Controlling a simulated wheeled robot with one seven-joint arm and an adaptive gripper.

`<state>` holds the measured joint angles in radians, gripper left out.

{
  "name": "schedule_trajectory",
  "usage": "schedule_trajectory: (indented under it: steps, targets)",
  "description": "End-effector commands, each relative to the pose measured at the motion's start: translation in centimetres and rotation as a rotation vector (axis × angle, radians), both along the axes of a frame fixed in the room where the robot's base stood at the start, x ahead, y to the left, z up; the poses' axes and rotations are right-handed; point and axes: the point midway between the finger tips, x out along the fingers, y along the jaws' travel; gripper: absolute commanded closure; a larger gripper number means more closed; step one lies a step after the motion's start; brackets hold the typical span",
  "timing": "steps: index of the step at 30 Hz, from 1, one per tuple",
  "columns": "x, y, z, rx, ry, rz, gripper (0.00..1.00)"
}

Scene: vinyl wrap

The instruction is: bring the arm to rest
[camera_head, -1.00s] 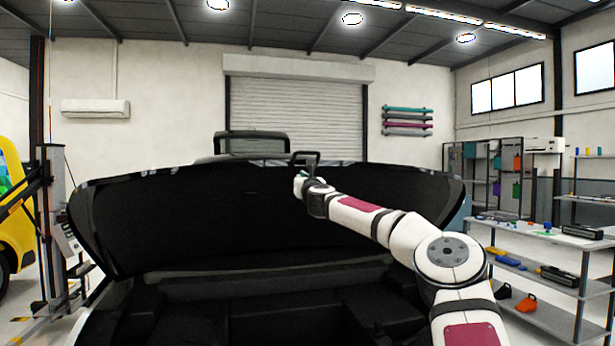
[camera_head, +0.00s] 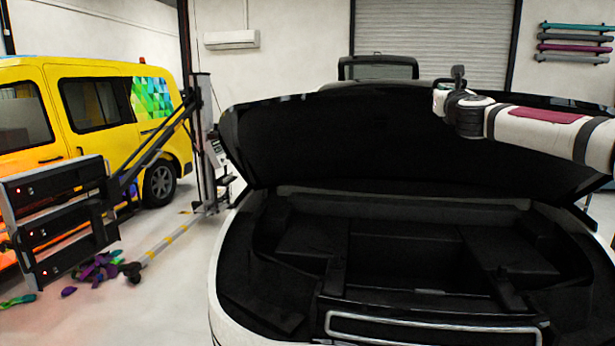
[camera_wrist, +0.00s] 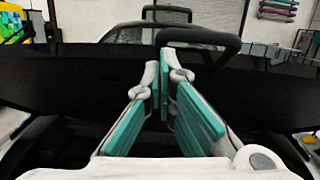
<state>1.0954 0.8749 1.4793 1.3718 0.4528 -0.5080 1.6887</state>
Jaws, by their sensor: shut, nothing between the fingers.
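My gripper (camera_head: 440,98) is small in the head view, at the end of my white arm, which reaches in from the right near the top edge of the raised black lid (camera_head: 350,145). In the wrist view, the two teal-padded fingers (camera_wrist: 163,78) are shut together with nothing held between them. A black loop (camera_wrist: 205,36) stands just beyond the fingertips in the wrist view. I cannot tell what it is attached to. The lid belongs to a white car (camera_head: 222,300) whose dark compartment lies open below my arm.
A yellow van (camera_head: 110,115) stands at the left. In front of it are a post with a slanted bar (camera_head: 203,140), a rack of dark boxes (camera_head: 60,220) and loose coloured pieces (camera_head: 100,268) on the floor. Bare floor (camera_head: 165,310) lies between these and the car.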

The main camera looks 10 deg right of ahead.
Motion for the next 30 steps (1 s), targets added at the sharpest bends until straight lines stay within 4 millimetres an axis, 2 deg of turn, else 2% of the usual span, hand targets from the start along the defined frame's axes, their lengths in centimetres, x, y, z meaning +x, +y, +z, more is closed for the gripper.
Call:
schedule_trajectory:
  steps: [1, 2, 4, 8, 9, 12, 16, 18, 22, 26, 30]
  targets:
    - [0.3, 2.7, 0.0, -0.060, 0.018, 0.035, 1.00]
    - [0.5, 4.2, -0.2, -0.103, 0.032, 0.054, 1.00]
    - [0.8, 8.6, -0.8, -0.228, 0.071, 0.111, 1.00]
    - [0.5, 17.3, -3.1, -0.511, 0.156, 0.234, 1.00]
    - [0.1, 19.9, -4.0, -0.604, 0.181, 0.272, 1.00]
    - [-1.5, 26.1, -6.9, -0.859, 0.246, 0.374, 1.00]
    - [-5.3, 32.4, -11.4, -1.225, 0.332, 0.510, 1.00]
    - [-7.8, 34.5, -13.6, -1.415, 0.374, 0.577, 1.00]
    - [-13.0, 36.3, -17.1, -1.741, 0.448, 0.690, 1.00]
    - [-18.7, 35.9, -19.5, -2.028, 0.517, 0.796, 1.00]
    - [-25.3, 33.9, -21.0, -2.284, 0.582, 0.911, 1.00]
